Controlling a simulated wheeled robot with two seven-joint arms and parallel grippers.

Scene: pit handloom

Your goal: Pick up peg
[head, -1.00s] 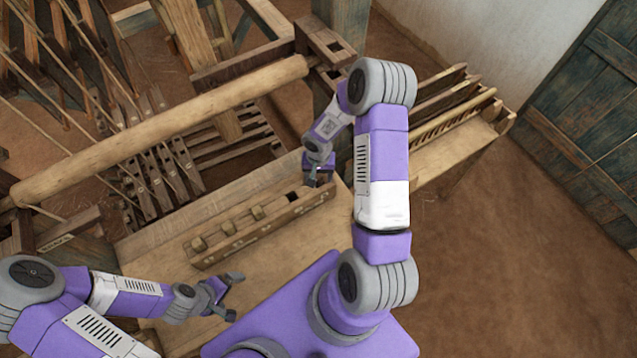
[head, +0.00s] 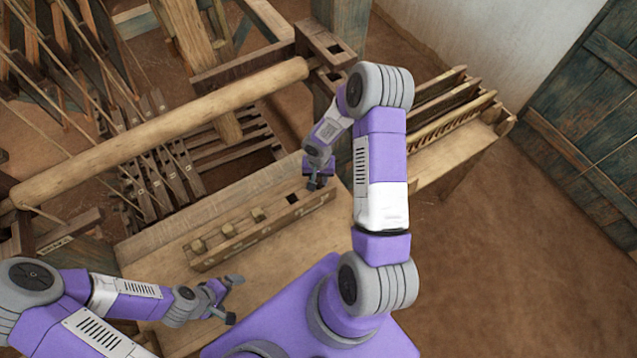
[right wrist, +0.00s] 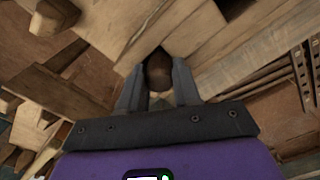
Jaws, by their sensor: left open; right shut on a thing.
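A peg (right wrist: 159,70) with a dark brown rounded end is held between the two grey fingers of my right gripper (right wrist: 158,88) in the right wrist view. In the head view my right gripper (head: 317,185) points down above the right end of a long wooden peg rack (head: 225,257); the peg is mostly hidden there. Several other pegs (head: 258,214) stand in the rack, and a dark empty hole (head: 292,198) shows to their right. My left gripper (head: 233,299) is open and empty, near the front of the bench, apart from the rack.
The rack stands on a wooden bench (head: 160,245). Behind it are a thick loom beam (head: 160,130) and slatted loom parts. A slotted wooden stand (head: 450,135) is to the right, beyond my right arm. Open floor (head: 520,230) lies at the right.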

